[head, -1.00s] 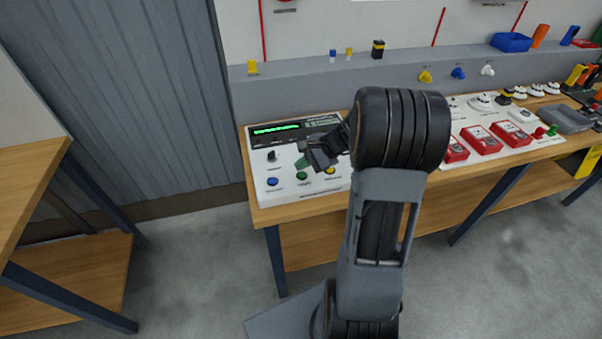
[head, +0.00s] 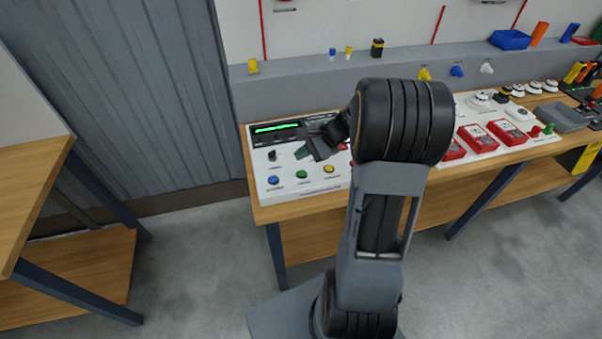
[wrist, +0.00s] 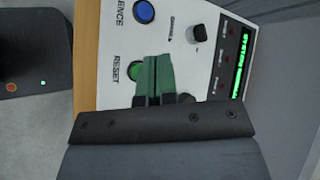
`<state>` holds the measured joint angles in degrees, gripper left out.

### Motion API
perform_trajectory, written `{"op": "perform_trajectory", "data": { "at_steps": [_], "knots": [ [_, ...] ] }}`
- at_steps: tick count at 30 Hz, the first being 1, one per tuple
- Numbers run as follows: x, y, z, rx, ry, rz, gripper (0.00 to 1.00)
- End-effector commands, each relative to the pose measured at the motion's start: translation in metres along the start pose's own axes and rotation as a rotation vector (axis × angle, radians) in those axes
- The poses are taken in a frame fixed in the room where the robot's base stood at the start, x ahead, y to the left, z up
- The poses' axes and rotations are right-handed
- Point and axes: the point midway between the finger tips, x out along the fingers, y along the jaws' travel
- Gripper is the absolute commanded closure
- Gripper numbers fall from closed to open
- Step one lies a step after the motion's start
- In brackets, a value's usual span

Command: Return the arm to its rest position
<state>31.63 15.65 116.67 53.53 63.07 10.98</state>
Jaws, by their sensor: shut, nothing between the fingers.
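My gripper (head: 303,153) is above the white control panel on the bench, and my arm reaches to it across the middle of the head view. In the wrist view its green fingertips (wrist: 154,78) are together and empty. They overlap part of the green button labelled RESET (wrist: 135,71); I cannot tell the gap from them to the panel. In the head view the panel (head: 310,190) shows a blue button (head: 273,180), a green button (head: 302,174), a yellow button (head: 328,168), a black knob (head: 272,156) and a lit green display (head: 276,128).
The wooden bench (head: 262,216) carries red devices (head: 478,138) to the right. A grey ledge (head: 300,85) runs behind, with a blue bin (head: 511,40) on it. Another wooden table (head: 30,180) stands at the left. Grey floor (head: 195,270) lies open between them.

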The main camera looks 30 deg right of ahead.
Motion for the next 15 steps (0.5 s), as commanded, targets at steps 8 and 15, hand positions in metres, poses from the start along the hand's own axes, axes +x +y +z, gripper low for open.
{"op": "perform_trajectory", "data": {
  "at_steps": [8, 15],
  "knots": [
    [0.000, 0.000, 0.000, -0.003, 0.000, 0.000, 1.00],
    [0.001, 0.041, -0.002, -0.143, 0.059, 0.170, 1.00]
  ]
}}
